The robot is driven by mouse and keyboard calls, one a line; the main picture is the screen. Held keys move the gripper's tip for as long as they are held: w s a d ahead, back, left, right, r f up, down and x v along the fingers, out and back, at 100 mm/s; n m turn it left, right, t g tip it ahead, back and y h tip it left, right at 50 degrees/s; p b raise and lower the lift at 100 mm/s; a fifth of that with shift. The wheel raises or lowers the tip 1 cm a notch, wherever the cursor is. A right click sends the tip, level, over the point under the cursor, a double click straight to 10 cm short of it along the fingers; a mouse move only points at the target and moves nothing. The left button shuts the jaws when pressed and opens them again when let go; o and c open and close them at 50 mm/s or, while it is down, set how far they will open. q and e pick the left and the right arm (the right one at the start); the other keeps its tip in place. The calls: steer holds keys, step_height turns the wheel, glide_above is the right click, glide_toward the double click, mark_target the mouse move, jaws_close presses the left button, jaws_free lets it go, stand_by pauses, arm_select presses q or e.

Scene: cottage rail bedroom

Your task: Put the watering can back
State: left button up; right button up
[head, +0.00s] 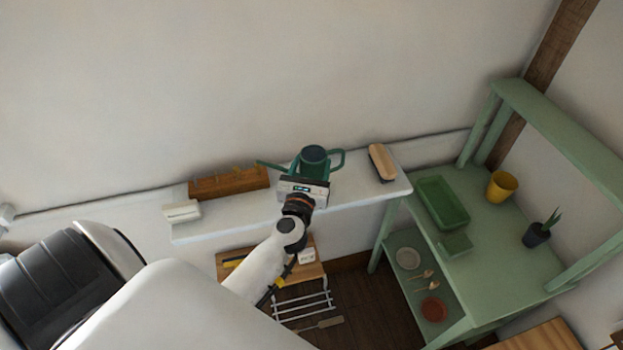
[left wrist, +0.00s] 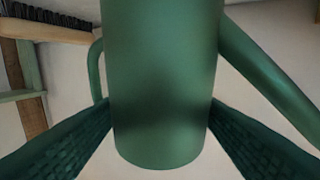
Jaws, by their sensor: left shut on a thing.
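The green watering can (head: 313,158) is at the white wall shelf, with its spout pointing left and its handle to the right in the head view. My left gripper (head: 306,180) is in front of it and shut on its body. In the left wrist view the can's body (left wrist: 165,80) fills the middle, between the two dark ridged fingers. The handle shows on the left there and the spout on the right. Whether the can's base touches the shelf is hidden by the gripper in the head view. My right gripper is not in view.
The white shelf (head: 235,220) also holds a wooden box (head: 229,183), a white block (head: 182,211) and a wooden brush (head: 382,162). A green bench (head: 480,235) at right bears a green tray (head: 443,202), a yellow pot (head: 502,186) and a potted plant (head: 537,233).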

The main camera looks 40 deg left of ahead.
mark_target(311, 177)
arm_select(q)
steer(key=shift+f+b, duration=0.5)
steer(key=shift+f, duration=0.95)
steer(key=shift+f, duration=0.15)
steer(key=o, duration=1.3)
steer(key=shift+s, duration=0.1)
steer(key=shift+c, duration=0.2)
